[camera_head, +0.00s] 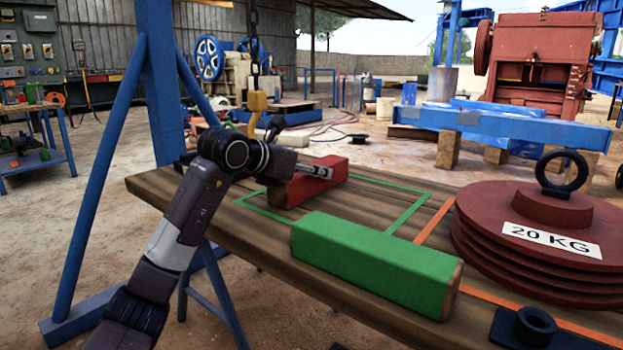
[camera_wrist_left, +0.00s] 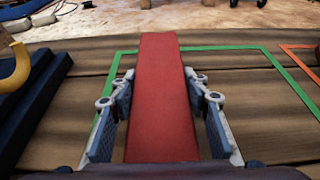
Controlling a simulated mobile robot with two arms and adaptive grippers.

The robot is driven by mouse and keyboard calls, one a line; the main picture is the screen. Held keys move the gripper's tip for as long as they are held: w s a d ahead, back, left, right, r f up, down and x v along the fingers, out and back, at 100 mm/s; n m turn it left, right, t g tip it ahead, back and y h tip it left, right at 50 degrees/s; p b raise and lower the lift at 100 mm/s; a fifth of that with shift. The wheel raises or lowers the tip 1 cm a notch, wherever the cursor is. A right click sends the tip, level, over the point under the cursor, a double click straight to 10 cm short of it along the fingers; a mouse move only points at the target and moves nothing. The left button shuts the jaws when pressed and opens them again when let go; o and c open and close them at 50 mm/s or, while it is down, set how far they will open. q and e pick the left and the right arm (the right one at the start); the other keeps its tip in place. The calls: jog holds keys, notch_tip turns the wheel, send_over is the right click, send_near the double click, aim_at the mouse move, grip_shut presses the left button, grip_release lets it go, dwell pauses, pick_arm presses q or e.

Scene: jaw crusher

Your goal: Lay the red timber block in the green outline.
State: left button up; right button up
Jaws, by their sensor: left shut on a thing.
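The red timber block (camera_head: 318,183) is at the left end of the green outline (camera_head: 408,213) on the wooden table. My left gripper (camera_head: 318,171) is shut on the block, which also shows between its fingers in the left wrist view (camera_wrist_left: 162,85). In that view the block's far end overlaps the far green line (camera_wrist_left: 228,48), and the outline's left line runs beside the left finger. I cannot tell whether the block touches the table. Part of the outline is hidden behind the block and the green block. My right gripper is not in view.
A green timber block (camera_head: 370,258) lies along the near side of the outline. Red 20 KG weights (camera_head: 530,245) stand at the right, beyond an orange line (camera_head: 435,222). A dark blue fitting (camera_head: 535,325) is at front right. Bare planks show inside the outline.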

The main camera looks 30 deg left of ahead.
pick_arm(q)
jog(key=shift+r, duration=0.2)
jog(key=o, duration=1.6)
jog(key=shift+f, duration=0.2)
